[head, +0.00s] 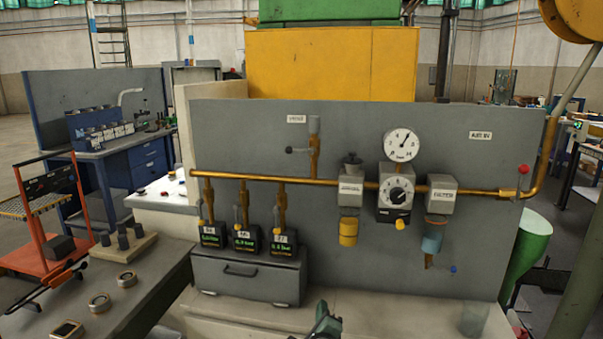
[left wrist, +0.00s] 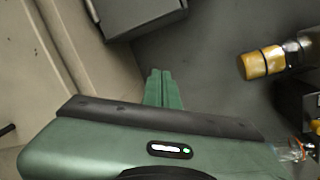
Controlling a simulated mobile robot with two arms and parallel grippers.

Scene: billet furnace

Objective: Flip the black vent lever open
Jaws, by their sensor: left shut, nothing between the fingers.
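The black vent lever (head: 290,150) sticks out to the left from a short vertical brass branch (head: 314,155) above the main brass pipe on the grey panel. Its round black end is on the left and it looks roughly level. My left gripper (head: 323,312) is green and shows at the bottom of the head view, well below the lever. In the left wrist view its two fingers (left wrist: 163,88) are together with nothing between them. The lever does not show clearly in the left wrist view. My right gripper is not in view.
The brass pipe (head: 328,180) crosses the panel (head: 240,130). A pressure gauge (head: 401,145), a regulator (head: 397,192) and yellow and blue filter bowls (head: 348,230) project on the right. Three small meters sit above a grey drawer box (head: 250,275). The panel's lower middle is clear.

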